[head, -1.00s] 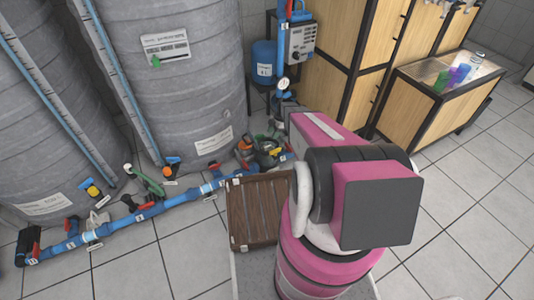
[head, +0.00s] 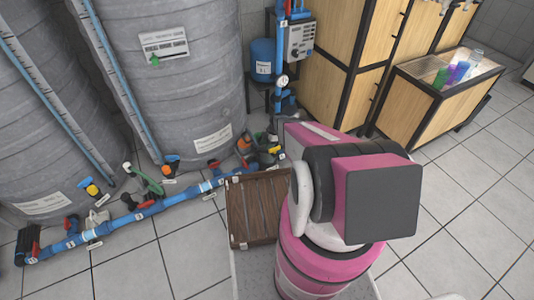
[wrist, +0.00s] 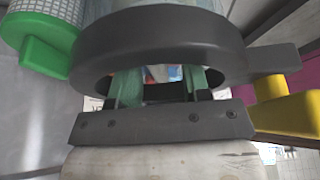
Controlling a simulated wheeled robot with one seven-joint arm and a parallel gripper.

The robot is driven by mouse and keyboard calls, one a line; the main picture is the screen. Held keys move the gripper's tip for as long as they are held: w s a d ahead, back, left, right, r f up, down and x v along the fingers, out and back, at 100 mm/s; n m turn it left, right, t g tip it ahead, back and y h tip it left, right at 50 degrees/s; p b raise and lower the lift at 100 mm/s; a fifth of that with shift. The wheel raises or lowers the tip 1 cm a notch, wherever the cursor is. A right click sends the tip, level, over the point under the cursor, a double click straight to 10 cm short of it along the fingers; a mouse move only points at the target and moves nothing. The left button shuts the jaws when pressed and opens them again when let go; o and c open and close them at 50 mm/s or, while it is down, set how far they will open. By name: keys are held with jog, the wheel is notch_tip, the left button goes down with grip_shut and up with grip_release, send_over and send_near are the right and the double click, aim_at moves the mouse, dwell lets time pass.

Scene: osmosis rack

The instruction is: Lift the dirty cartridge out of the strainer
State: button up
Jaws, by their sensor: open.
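My gripper (wrist: 160,82) is open in the wrist view. Its two greenish fingers reach up from a dark screwed bar into the opening of a thick black ring, which looks like the rim of the strainer (wrist: 160,38). A small patch of white, red and blue shows between the fingers. I cannot tell whether this is the dirty cartridge, and no cartridge shows clearly. In the head view the strainer area (head: 267,152) lies among pipe fittings at the foot of the tank. My arm hides the gripper there.
A green handle (wrist: 40,45) and a yellow handle (wrist: 288,107) flank the ring. Blue pipe with valves (head: 135,215) runs along the floor by grey tanks (head: 175,75). A brown slatted crate (head: 252,212) stands beside my arm. Wooden cabinets (head: 345,60) stand behind; the right floor is clear.

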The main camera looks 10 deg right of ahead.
jog(key=shift+a+f, duration=0.1)
jog(key=shift+f, duration=0.1)
jog(key=shift+c, duration=0.3)
grip_shut()
jog(key=shift+r, duration=0.1)
